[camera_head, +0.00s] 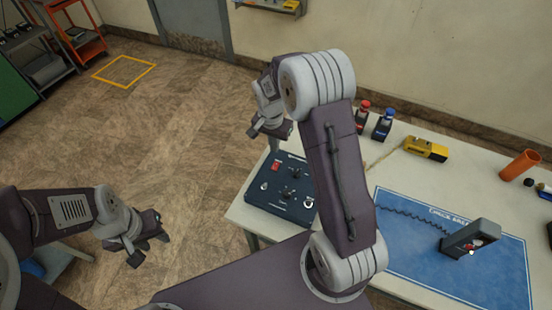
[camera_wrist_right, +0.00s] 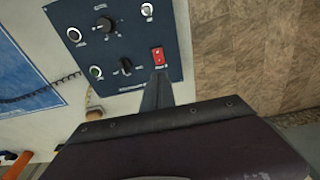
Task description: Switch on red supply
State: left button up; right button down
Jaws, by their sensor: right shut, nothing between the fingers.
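A dark blue control panel (camera_head: 262,196) lies on the near left part of the white table. It carries a red rocker switch (camera_head: 276,167), dark knobs and light round parts. In the right wrist view the red switch (camera_wrist_right: 157,57) is at the panel's edge, with small unreadable lettering beside it. My right gripper (camera_head: 265,131) is shut and empty, near the panel's far left edge. In the wrist view its fingers (camera_wrist_right: 158,76) point at the red switch, just short of it in the picture; I cannot tell if they touch. My left gripper (camera_head: 150,251) is open and empty over the floor.
A blue mat (camera_head: 405,262) holds a dark handheld device (camera_head: 470,238) with a coiled cord. Behind it are a red-topped item (camera_head: 362,118), a blue-topped item (camera_head: 382,126), a yellow tool (camera_head: 426,149) and an orange cylinder (camera_head: 520,165). My right arm hides part of the table.

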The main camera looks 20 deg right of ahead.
aim_at(277, 163)
jog(key=f, duration=0.6)
jog(key=d+f+p, duration=0.1)
jog(key=f, duration=0.2)
jog(key=shift+w+f, duration=0.1)
jog(key=shift+w, duration=0.3)
jog(key=shift+w+d+f, duration=0.1)
jog(key=shift+f, duration=0.25)
